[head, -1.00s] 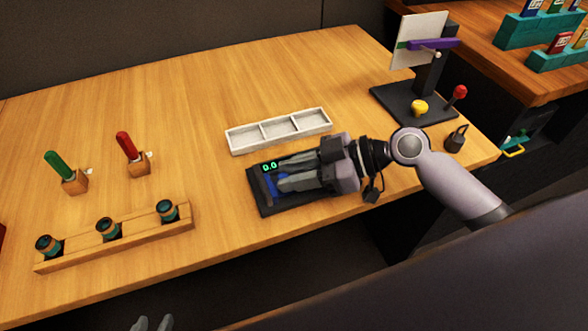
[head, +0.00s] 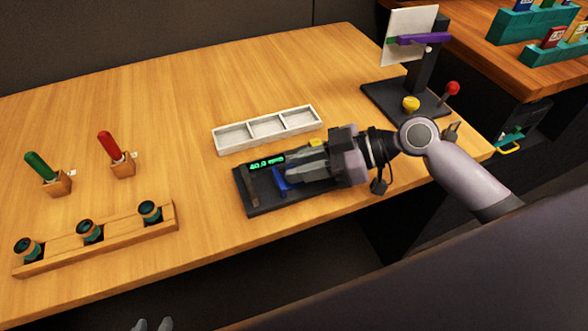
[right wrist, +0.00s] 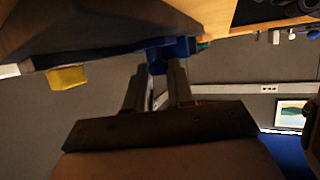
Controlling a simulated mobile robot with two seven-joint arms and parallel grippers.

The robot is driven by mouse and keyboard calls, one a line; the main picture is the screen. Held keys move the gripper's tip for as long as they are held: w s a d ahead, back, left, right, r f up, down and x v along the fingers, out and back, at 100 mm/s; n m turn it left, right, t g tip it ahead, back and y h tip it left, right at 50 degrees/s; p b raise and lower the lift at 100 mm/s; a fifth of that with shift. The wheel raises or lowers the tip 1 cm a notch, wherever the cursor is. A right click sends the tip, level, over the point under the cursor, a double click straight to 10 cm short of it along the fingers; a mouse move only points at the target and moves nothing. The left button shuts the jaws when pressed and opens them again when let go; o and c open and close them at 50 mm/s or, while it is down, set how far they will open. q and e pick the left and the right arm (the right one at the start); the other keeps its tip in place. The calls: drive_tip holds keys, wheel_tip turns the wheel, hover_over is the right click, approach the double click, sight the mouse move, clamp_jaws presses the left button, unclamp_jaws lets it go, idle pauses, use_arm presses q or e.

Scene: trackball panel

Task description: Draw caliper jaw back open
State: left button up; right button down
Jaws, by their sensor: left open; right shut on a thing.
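The caliper sits on a black base (head: 262,208) near the table's front edge, its green display (head: 267,161) reading about 40.0 mm. Its blue sliding jaw (head: 280,179) stands apart from the dark fixed jaw (head: 252,187) at the left end. My right gripper (head: 292,173) reaches in from the right, low over the base, shut on the blue jaw; its arm hides the base's right part. In the right wrist view, the blue piece (right wrist: 167,52) shows at the fingertips. My left gripper (head: 152,325) is open and empty at the bottom edge, only its tips showing.
A white three-compartment tray (head: 268,128) lies just behind the caliper. A wooden rack (head: 100,242) and red (head: 110,146) and green (head: 40,165) handled tools stand left. A black stand (head: 400,104) with yellow and red knobs is at the back right. The back left table is clear.

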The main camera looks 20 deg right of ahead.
drive_tip(key=shift+w+d, duration=0.1)
drive_tip(key=shift+d, duration=0.4)
drive_tip(key=c, duration=1.4)
unclamp_jaws()
drive_tip(key=shift+o, duration=0.4)
drive_tip(key=shift+d, duration=0.1)
use_arm(q)
drive_tip(key=shift+w+d+r, duration=0.15)
drive_tip(key=shift+d, duration=0.1)
